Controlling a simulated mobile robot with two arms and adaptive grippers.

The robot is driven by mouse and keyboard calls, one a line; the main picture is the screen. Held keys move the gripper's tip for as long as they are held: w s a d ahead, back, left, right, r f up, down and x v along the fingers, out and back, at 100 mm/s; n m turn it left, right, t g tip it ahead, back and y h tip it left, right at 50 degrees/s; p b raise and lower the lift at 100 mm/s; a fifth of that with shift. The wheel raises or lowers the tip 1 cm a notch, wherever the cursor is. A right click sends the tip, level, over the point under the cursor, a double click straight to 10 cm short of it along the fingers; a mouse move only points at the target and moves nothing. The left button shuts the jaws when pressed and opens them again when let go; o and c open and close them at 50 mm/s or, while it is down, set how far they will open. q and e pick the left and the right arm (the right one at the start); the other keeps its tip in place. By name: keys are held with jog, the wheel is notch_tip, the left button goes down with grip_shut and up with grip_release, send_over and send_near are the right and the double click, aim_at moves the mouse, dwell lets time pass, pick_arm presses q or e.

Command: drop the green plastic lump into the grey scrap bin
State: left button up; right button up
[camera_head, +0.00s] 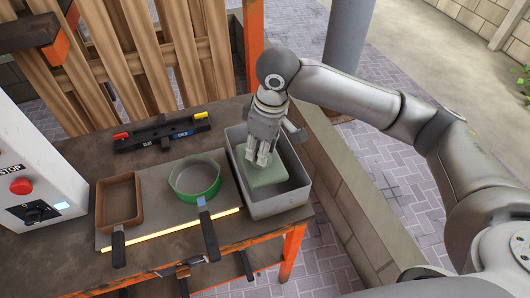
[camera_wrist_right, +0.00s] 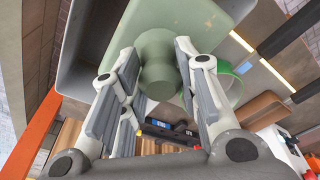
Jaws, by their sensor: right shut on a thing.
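The green plastic lump (camera_head: 268,177) is a pale green block with a knob on top. My right gripper (camera_head: 262,158) comes down from above and is shut on the lump. In the right wrist view the lump (camera_wrist_right: 165,20) has its round knob between the fingers of the gripper (camera_wrist_right: 156,62). The grey scrap bin (camera_head: 283,206) is an open rectangular box at the table's right edge. The lump is within the bin's opening in the head view; whether it touches the floor cannot be told. The bin's wall (camera_wrist_right: 72,50) shows in the right wrist view. My left gripper is not in view.
A green pan (camera_head: 196,194) and a brown rectangular mould (camera_head: 119,204) sit on a metal plate left of the bin. A black bar tool (camera_head: 160,134) lies behind them. A machine with a red stop button (camera_head: 21,186) stands at left. Wooden planks lean behind the table.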

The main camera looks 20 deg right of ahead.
jog(key=w+f, duration=0.1)
jog(key=w+d+f, duration=0.1)
jog(key=f, duration=0.1)
jog(key=shift+w+d+f, duration=0.2)
jog(key=f, duration=0.1)
jog(key=f+p, duration=0.1)
jog(key=f, duration=0.1)
jog(key=shift+w+d+f, duration=0.1)
jog(key=shift+w+d, duration=0.1)
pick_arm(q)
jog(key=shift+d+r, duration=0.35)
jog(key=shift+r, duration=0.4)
pick_arm(e)
jog(key=shift+f, duration=0.3)
pick_arm(q)
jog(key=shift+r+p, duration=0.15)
jog(key=shift+p, duration=0.2)
pick_arm(e)
jog(key=shift+f, duration=0.2)
jog(key=shift+f, duration=0.35)
jog(key=o, duration=1.1)
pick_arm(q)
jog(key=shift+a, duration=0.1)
pick_arm(e)
jog(key=shift+o, duration=0.2)
